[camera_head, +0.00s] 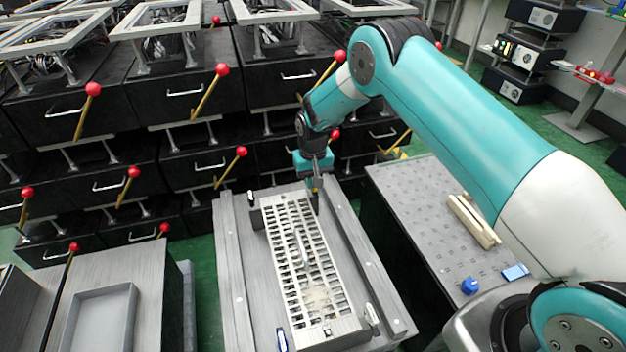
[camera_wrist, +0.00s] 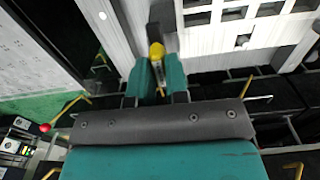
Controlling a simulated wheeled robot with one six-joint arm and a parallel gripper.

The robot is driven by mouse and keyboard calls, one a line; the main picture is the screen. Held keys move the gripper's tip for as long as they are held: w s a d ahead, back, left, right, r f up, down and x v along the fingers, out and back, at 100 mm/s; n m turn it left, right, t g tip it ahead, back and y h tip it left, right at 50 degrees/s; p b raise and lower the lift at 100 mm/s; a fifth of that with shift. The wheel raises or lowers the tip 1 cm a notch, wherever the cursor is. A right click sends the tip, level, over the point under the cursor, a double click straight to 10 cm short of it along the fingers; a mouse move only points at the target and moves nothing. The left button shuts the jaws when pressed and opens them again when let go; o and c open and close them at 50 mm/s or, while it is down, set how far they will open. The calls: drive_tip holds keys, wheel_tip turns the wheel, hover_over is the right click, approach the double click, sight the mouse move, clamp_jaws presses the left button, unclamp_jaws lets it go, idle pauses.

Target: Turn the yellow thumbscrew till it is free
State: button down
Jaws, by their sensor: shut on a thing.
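The yellow thumbscrew (camera_wrist: 156,50) sits between the tips of my gripper's teal fingers in the wrist view, beside a grey upright post on the fixture's edge. My gripper (camera_wrist: 158,72) is shut on it. In the head view my gripper (camera_head: 315,188) points down at the far right corner of the white slotted frame (camera_head: 268,225). There the thumbscrew is mostly hidden by the fingers. I cannot tell how far the screw is out of its thread.
The frame lies on a grey bench (camera_head: 232,290). Black drawer units with red-knobbed levers (camera_head: 222,69) stand behind. A perforated table (camera_head: 420,205) at right holds beige bars (camera_head: 470,222) and a blue knob (camera_head: 469,286). A grey tray (camera_head: 100,320) lies at left.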

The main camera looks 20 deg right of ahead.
idle(0.4)
drive_tip(key=c, duration=1.1)
unclamp_jaws()
wheel_tip(320, 180, up, 18)
drive_tip(key=shift+f+p, duration=0.25)
drive_tip(key=shift+p, duration=0.55)
drive_tip(key=s+a+r+n+y, duration=0.1)
drive_tip(key=s+a+r+n, duration=0.15)
drive_tip(key=s+r, duration=0.65)
drive_tip(key=s+a+r+n+y, duration=0.15)
drive_tip(key=s+r, duration=0.25)
drive_tip(key=s, duration=1.1)
drive_tip(key=s+r+n+y, duration=0.2)
drive_tip(key=s+r+n, duration=0.1)
drive_tip(key=s, duration=1.2)
drive_tip(key=r+p, duration=1)
drive_tip(key=w+r+p, duration=0.1)
drive_tip(key=r+p, duration=0.4)
drive_tip(key=shift+a+r+p, duration=0.25)
drive_tip(key=shift+r+p, duration=0.05)
drive_tip(key=shift+r, duration=0.05)
